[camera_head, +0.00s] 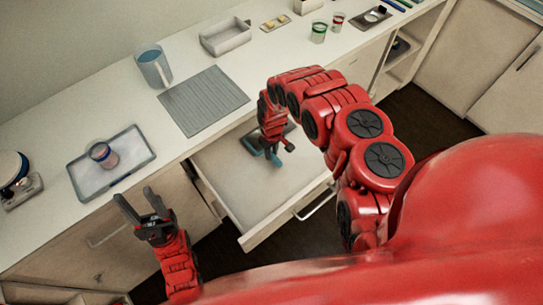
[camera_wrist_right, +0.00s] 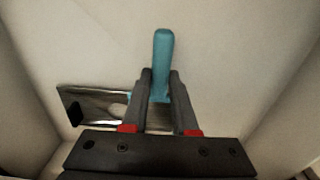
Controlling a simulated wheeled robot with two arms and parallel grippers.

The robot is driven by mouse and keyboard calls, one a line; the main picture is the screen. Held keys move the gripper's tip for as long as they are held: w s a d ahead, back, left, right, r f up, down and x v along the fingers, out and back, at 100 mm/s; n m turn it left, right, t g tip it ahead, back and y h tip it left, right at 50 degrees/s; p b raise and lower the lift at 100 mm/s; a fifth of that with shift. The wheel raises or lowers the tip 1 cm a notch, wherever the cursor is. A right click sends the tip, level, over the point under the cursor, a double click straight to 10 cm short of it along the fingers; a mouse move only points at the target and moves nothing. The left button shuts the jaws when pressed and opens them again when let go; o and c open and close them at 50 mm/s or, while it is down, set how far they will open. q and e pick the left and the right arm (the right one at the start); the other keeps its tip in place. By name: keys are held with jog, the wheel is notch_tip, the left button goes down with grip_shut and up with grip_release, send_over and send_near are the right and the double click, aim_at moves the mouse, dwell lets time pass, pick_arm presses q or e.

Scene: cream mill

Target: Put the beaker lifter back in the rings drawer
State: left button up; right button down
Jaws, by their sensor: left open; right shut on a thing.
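The beaker lifter shows a teal handle (camera_head: 274,159) in the head view, and the handle also shows in the right wrist view (camera_wrist_right: 163,48). My right gripper (camera_wrist_right: 160,78) is shut on this handle, inside or just above the open drawer (camera_head: 225,180). A shiny metal plate with a black end (camera_wrist_right: 88,103) lies behind the fingers; I cannot tell if it belongs to the lifter. Whether the lifter touches the drawer floor is unclear. My left gripper (camera_head: 136,196) is open and empty, in front of the counter, left of the drawer.
The counter carries a tray (camera_head: 76,178) with a small jar (camera_head: 103,155), a grey mat (camera_head: 203,101), a jug (camera_head: 153,67), a white bin (camera_head: 225,38) and a scale (camera_head: 22,190). Most of the drawer floor is bare. An open cabinet (camera_head: 405,50) stands at the right.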

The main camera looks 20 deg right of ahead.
aim_at(272, 154)
notch_tip(272, 154, down, 2)
jog(key=shift+s+a+p, duration=0.15)
jog(key=shift+p, duration=0.2)
jog(key=shift+d+f, duration=0.2)
jog(key=shift+f, duration=0.4)
jog(key=shift+f, duration=0.15)
jog(key=c, duration=0.7)
grip_release()
jog(key=shift+r, duration=0.3)
